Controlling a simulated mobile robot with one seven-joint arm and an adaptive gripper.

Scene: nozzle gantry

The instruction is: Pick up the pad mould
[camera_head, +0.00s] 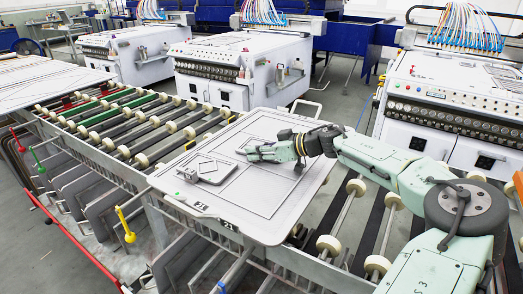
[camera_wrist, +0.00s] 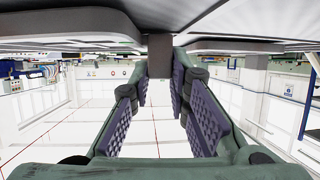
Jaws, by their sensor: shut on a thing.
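The pad mould (camera_head: 210,168) is a small grey plate with a raised square outline. It lies on, or just above, the left part of a large light-grey panel (camera_head: 262,219). My gripper (camera_head: 247,153) reaches in from the right, its fingertips at the mould's right end. In the wrist view my gripper (camera_wrist: 160,77) has its two purple-padded fingers closed against a dark grey block (camera_wrist: 160,52), which appears to be part of the mould. The fingers hide part of that contact. I cannot tell whether the mould is clear of the panel.
The panel rests on a roller conveyor (camera_head: 128,118) with cream wheels. White nozzle machines (camera_head: 238,68) stand behind it. A yellow lever (camera_head: 125,226) and a green lever (camera_head: 38,160) stick up at the front left. Another pale panel (camera_head: 40,80) lies at the far left.

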